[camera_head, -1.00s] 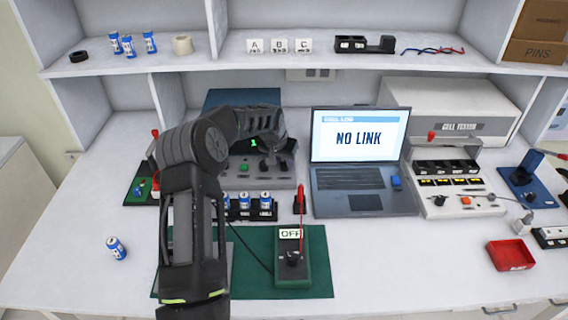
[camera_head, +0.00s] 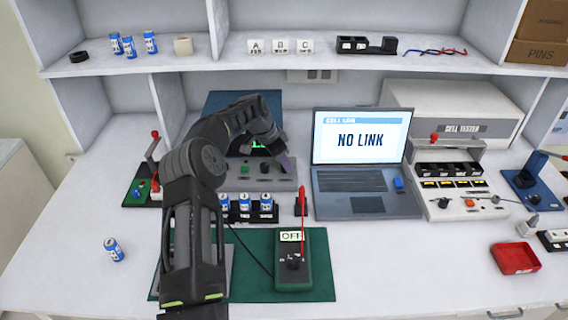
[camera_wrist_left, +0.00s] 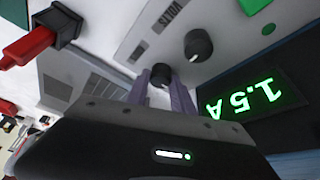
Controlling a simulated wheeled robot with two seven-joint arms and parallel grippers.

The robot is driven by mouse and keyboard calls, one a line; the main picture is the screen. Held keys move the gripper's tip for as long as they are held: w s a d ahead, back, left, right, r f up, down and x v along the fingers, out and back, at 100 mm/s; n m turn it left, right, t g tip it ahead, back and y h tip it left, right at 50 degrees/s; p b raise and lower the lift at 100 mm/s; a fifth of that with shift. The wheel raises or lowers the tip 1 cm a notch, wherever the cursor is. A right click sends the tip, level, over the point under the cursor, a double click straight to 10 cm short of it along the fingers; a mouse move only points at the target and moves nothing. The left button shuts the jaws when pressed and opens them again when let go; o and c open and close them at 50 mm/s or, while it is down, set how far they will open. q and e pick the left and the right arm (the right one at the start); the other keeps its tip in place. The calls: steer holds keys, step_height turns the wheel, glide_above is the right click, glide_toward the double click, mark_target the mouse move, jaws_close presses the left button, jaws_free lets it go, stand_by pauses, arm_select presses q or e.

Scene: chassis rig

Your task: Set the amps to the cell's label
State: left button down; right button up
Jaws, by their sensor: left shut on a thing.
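The grey power supply (camera_head: 255,180) stands at the back of the bench, partly hidden behind my left arm. In the left wrist view its green display (camera_wrist_left: 255,98) reads 1.5 A, upside down. My left gripper (camera_wrist_left: 162,84) is shut on a black knob (camera_wrist_left: 160,73) on its panel; that knob's own label is not readable. A second black knob (camera_wrist_left: 198,45) is beside it, free, near a "VOLTS" label. Blue-white cells (camera_head: 245,201) stand in a black holder; their labels are too small to read. My right gripper is not in view.
A multimeter (camera_head: 293,262) reading OFF, with a red probe, lies on the green mat (camera_head: 318,250). A laptop (camera_head: 350,190) shows NO LINK. A loose cell (camera_head: 114,250) is at left; a red tray (camera_head: 515,258) is at right. The front bench between mat and tray is clear.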

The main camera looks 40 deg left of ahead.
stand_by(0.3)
arm_select(q)
steer(key=c, duration=1.1)
jaws_free()
steer(key=b+v, duration=0.1)
steer(key=v, duration=0.6)
steer(key=shift+r, duration=0.35)
steer(key=shift+s, duration=0.1)
